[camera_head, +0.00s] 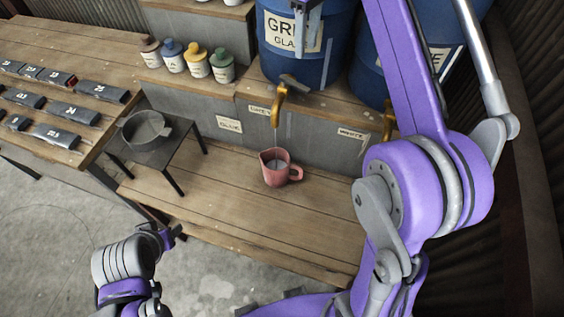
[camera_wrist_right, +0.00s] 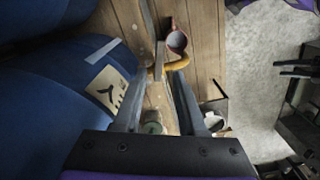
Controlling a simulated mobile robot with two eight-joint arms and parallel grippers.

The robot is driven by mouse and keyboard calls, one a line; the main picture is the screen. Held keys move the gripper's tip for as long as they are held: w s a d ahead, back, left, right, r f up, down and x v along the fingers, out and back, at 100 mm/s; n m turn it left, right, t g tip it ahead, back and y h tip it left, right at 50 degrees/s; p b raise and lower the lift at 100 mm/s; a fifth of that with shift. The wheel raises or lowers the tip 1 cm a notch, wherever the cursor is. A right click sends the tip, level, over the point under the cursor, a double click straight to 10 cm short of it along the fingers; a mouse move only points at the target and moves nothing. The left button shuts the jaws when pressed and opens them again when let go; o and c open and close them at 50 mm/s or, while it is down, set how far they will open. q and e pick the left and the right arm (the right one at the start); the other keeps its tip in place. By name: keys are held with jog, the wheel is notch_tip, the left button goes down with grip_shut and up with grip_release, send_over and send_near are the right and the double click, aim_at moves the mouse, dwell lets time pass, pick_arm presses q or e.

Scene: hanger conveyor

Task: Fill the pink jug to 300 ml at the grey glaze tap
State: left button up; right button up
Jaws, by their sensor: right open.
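The pink jug (camera_head: 270,179) stands upright on the wooden bench below the brass grey glaze tap (camera_head: 281,97), its handle to the right. Its inside looks grey; I cannot read a level. The tap has a dark lever (camera_head: 294,83) on top, in front of the drum marked GRE… GLA…. My right gripper (camera_head: 303,28) is open above the tap, partly cut off by the top edge. In the right wrist view the tap (camera_wrist_right: 168,67) and jug (camera_wrist_right: 177,42) show beyond the open fingers (camera_wrist_right: 160,78). My left gripper (camera_head: 170,237) is low at left, away from the jug; its jaws are unclear.
A second brass tap (camera_head: 389,120) is to the right. Several lidded jars (camera_head: 197,64) stand on the ledge at left. A grey pan (camera_head: 146,128) rests on a small dark table. Labelled grey blocks (camera_head: 67,111) lie on the left table. The bench around the jug is clear.

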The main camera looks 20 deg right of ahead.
aim_at(295, 87)
jog(key=shift+s+a+f+m, duration=0.15)
jog(key=shift+a+f+m, duration=0.1)
jog(key=shift+f+m, duration=0.05)
jog(key=shift+c, duration=1.2)
jog(key=a+m+b, duration=0.1)
jog(key=s+a+f+m+h+b, duration=0.1)
jog(key=m, duration=0.1)
jog(key=s+a+f+m+b, duration=0.1)
jog(key=m, duration=0.1)
jog(key=shift+a, duration=0.1)
grip_shut()
jog(key=s+a+m+t+h+b, duration=0.2)
jog(key=s+a+m+h+b, duration=0.3)
jog(key=m, duration=0.7)
pick_arm(q)
jog(key=s+f+b, duration=0.2)
jog(key=s+f, duration=0.2)
jog(key=f, duration=0.9)
jog(key=shift+f+g+b, duration=0.2)
jog(key=shift+g+b, duration=0.1)
jog(key=shift+g, duration=0.1)
pick_arm(e)
jog(key=w+d+f+y, duration=0.2)
jog(key=w+d+f, duration=0.3)
jog(key=f, duration=0.3)
jog(key=shift+w+d+f, duration=0.25)
jog(key=shift+d+f, duration=0.1)
jog(key=shift+d, duration=0.15)
